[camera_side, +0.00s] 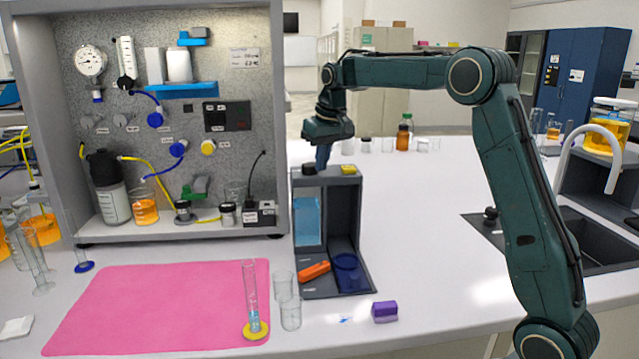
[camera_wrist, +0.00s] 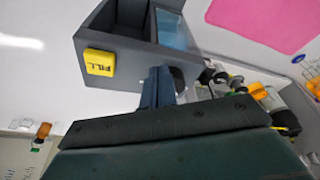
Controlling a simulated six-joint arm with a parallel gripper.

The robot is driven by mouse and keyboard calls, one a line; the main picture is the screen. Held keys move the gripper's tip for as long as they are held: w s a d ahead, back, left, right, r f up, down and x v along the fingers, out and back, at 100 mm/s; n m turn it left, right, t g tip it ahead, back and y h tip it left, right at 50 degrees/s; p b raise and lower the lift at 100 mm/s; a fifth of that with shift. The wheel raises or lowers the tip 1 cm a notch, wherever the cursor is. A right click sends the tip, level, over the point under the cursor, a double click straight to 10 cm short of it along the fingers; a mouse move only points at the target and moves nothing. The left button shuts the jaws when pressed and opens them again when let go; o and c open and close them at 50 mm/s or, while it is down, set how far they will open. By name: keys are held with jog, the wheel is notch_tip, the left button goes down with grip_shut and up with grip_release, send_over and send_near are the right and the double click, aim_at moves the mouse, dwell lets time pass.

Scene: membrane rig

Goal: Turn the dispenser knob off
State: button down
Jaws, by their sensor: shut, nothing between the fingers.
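The grey dispenser (camera_side: 347,215) stands on the bench with a light blue tank (camera_side: 308,220) in its left side. Its black knob (camera_side: 308,169) is on the top left, and a yellow button (camera_side: 348,169) is on the top right. My gripper (camera_side: 322,166) points down at the dispenser's top, between knob and button, close beside the knob. In the wrist view my gripper (camera_wrist: 160,82) is shut and empty. The knob (camera_wrist: 178,77) is partly hidden behind the fingers there, and I cannot tell whether they touch. The yellow button (camera_wrist: 100,62) reads FILL.
An orange item (camera_side: 314,271) and a blue cup (camera_side: 347,272) are in the dispenser's base. Clear beakers (camera_side: 290,312) and a purple block (camera_side: 384,311) stand in front. A pink mat (camera_side: 150,305) lies left. The instrument panel (camera_side: 220,70) rises close on the left.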

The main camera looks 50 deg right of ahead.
jog(key=shift+s, duration=0.4)
jog(key=shift+r, duration=0.1)
notch_tip(320, 180, up, 6)
jog(key=shift+f, duration=0.1)
dwell(0.8)
